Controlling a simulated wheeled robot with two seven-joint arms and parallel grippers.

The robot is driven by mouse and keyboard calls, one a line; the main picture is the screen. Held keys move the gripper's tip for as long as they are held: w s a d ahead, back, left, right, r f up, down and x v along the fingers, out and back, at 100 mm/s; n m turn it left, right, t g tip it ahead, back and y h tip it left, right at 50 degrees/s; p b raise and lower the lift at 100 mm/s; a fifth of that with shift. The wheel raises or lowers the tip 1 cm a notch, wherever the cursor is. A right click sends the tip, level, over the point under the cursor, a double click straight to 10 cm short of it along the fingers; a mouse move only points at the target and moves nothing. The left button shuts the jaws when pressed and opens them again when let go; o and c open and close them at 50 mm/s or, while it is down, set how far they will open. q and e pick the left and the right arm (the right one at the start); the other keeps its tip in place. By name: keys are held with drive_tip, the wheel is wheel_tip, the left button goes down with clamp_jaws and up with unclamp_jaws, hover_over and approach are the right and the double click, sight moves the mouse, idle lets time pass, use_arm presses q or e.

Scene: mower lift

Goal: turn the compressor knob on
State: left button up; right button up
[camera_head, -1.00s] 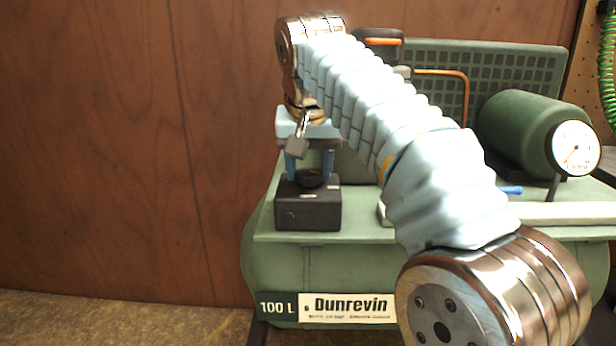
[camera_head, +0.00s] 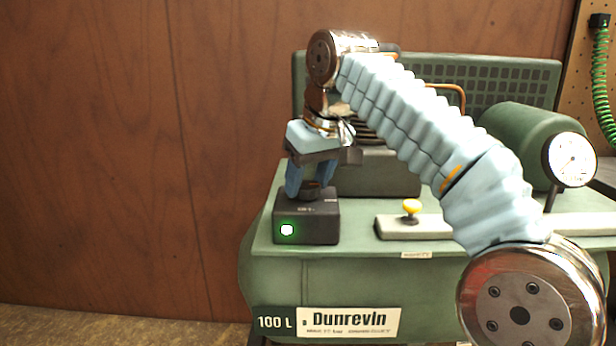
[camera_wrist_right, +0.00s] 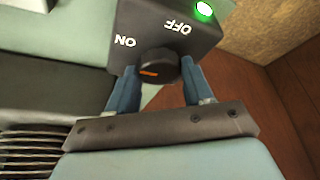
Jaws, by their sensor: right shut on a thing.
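The compressor (camera_head: 340,275) is a green tank unit with a "Dunrevin" label. A dark switch box (camera_head: 310,232) sits at its left end, with a lit green lamp (camera_head: 287,230). The black knob (camera_wrist_right: 158,67) on the box has an orange mark and shows in the right wrist view, with the words ON and OFF on the box beside it. My right gripper (camera_head: 309,188) comes from above, its blue fingers on either side of the knob, shut on it; its fingers also show in the right wrist view (camera_wrist_right: 158,82). My left gripper is not in view.
A yellow-topped knob (camera_head: 411,206) stands on a pale strip right of the box. A green cylinder (camera_head: 520,135) with a round white gauge (camera_head: 571,159) is at the right. A brown wooden wall (camera_head: 130,140) is behind; the left side is free.

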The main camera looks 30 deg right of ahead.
idle(0.3)
drive_tip(key=o, duration=1)
drive_tip(key=p+v, duration=0.5)
drive_tip(key=v, duration=0.8)
drive_tip(key=shift+s+r, duration=0.1)
drive_tip(key=shift+r, duration=0.25)
